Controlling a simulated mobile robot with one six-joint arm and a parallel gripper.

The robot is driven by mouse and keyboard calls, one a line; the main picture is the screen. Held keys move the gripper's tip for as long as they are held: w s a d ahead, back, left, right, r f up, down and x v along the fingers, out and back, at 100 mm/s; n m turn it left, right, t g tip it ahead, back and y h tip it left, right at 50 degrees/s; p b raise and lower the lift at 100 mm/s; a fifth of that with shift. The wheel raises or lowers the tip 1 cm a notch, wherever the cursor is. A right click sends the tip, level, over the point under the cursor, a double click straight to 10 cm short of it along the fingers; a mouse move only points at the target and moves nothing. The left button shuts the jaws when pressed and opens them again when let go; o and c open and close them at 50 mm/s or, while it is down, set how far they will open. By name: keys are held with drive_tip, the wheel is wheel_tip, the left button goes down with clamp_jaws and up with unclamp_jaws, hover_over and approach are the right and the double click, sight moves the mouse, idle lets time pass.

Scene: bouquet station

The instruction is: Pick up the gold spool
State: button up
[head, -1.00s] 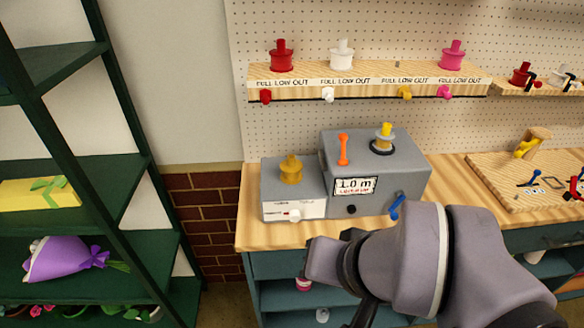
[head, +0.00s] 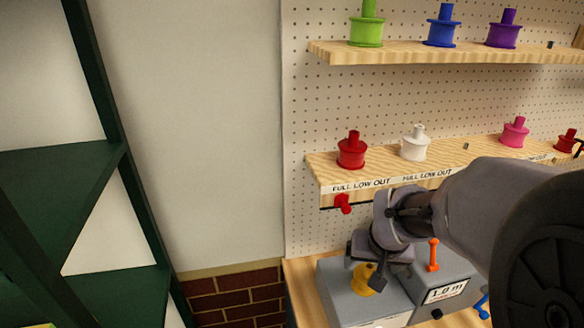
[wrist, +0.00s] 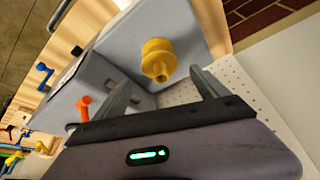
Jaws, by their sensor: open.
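The gold spool (head: 363,281) stands on top of the smaller grey box (head: 345,300) at the bottom of the head view. In the wrist view the gold spool (wrist: 158,60) stands ahead of my fingers, its narrow stem toward the camera. My gripper (head: 369,262) is open, just above and beside the spool, and partly hides it in the head view. In the wrist view my two fingers (wrist: 165,87) are spread apart with nothing between them. The spool lies a little beyond the tips, and no contact shows.
The larger grey machine (head: 450,275) with an orange lever (head: 433,255) is right beside the box. A shelf (head: 325,175) with red, white and pink spools and a red knob (head: 343,204) overhangs behind. Green shelving (head: 90,170) stands at the left.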

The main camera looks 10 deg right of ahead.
sight(369, 271)
drive_tip(key=x, duration=0.2)
drive_tip(key=b+x, duration=0.1)
drive_tip(key=s+b+x, duration=0.1)
drive_tip(key=x, duration=0.1)
drive_tip(key=shift+w+a+f, duration=0.15)
drive_tip(key=shift+a+f, duration=0.05)
drive_tip(key=shift+f, duration=0.3)
drive_tip(key=shift+w+f, duration=0.15)
drive_tip(key=shift+w, duration=0.05)
drive_tip(key=c, duration=1.6)
